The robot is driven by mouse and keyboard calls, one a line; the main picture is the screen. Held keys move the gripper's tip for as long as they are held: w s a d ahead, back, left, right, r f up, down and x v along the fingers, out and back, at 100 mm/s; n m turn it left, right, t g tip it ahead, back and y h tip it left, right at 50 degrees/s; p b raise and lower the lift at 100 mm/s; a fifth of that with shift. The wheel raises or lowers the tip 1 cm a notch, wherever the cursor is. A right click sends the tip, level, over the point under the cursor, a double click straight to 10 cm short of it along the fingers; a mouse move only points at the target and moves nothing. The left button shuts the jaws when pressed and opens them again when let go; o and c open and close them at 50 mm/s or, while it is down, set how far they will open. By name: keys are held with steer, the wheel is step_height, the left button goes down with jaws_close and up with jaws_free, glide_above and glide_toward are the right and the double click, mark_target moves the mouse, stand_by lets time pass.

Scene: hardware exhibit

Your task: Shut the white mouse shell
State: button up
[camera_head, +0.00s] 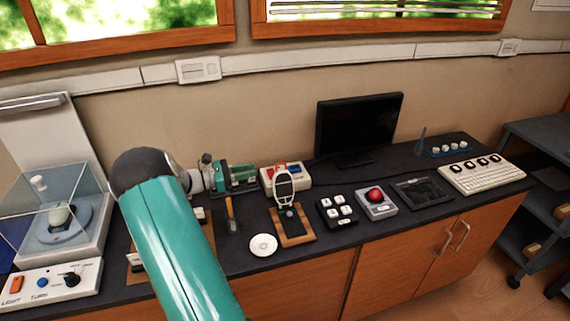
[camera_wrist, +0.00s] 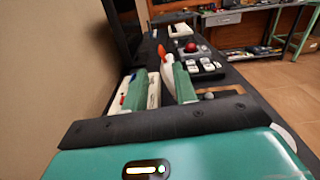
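The white mouse shell (camera_head: 284,185) stands raised and open on a small wooden board (camera_head: 292,228), its dark inner side toward the head camera. In the wrist view a white upright piece with an orange-red top, likely the shell (camera_wrist: 167,68), shows ahead, close to the right finger. My gripper (camera_head: 245,178) is just left of the shell, pointing right across the counter. In the wrist view its two green fingers (camera_wrist: 158,88) are apart with nothing clearly held between them. Whether a finger touches the shell cannot be told.
A white box with red and blue parts (camera_head: 297,172) sits behind the shell. A white disc (camera_head: 263,245) and an upright orange-handled tool (camera_head: 230,213) are at left. A key block (camera_head: 336,212), red trackball (camera_head: 375,195) and monitor (camera_head: 357,125) stand to the right.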

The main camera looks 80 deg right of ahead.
mark_target(277, 165)
steer(key=x, duration=1.2)
steer(key=shift+s+d, duration=0.2)
steer(key=shift+s, duration=0.05)
steer(key=shift+c, duration=0.5)
steer(key=shift+r, duration=0.1)
jaws_close()
